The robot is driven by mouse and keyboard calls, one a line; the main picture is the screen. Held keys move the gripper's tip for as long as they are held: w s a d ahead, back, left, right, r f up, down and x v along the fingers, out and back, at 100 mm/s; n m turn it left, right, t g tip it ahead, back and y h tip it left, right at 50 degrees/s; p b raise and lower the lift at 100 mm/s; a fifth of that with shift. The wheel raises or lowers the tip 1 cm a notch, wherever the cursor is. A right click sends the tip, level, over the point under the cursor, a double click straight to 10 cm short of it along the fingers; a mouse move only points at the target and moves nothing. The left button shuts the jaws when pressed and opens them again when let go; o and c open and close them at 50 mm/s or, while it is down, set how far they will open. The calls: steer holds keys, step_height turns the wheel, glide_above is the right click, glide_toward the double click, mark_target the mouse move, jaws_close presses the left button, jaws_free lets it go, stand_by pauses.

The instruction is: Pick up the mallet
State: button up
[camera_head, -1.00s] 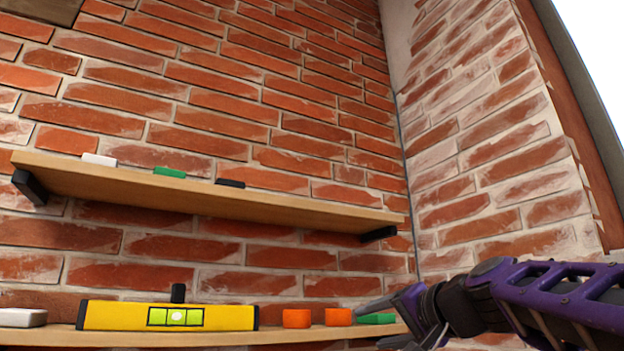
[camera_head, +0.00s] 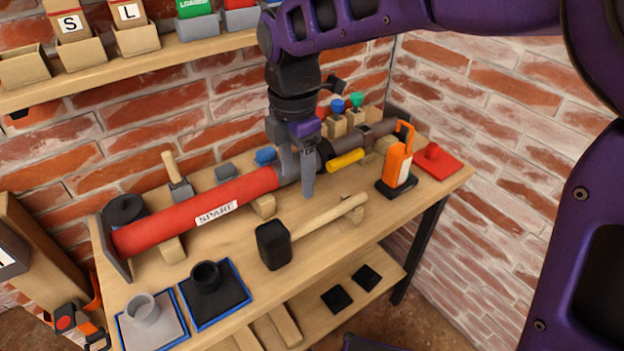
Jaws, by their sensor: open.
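The mallet lies on the wooden workbench (camera_head: 350,255). It has a black head (camera_head: 273,245) and a pale wooden handle (camera_head: 325,220) that runs up and to the right from the head. My gripper (camera_head: 297,185) points down above the bench, open, behind the mallet's handle in the picture and in front of the red tube. Its fingers look empty and apart from the mallet. Part of the red tube is hidden behind the gripper.
A red tube marked SPARE (camera_head: 200,213) lies along the bench behind the mallet. An orange lamp-like device (camera_head: 397,165) stands to the right. A grey cup (camera_head: 143,310) and a black cup (camera_head: 206,276) stand at the front left. A shelf with bins (camera_head: 130,62) is above.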

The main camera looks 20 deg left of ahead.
mark_target(300, 227)
steer(key=f+b, duration=0.1)
steer(key=f, duration=0.7)
steer(key=f+b, duration=0.2)
steer(key=f, duration=0.6)
steer(key=shift+w+f, duration=0.2)
steer(key=shift+f, duration=0.1)
jaws_close()
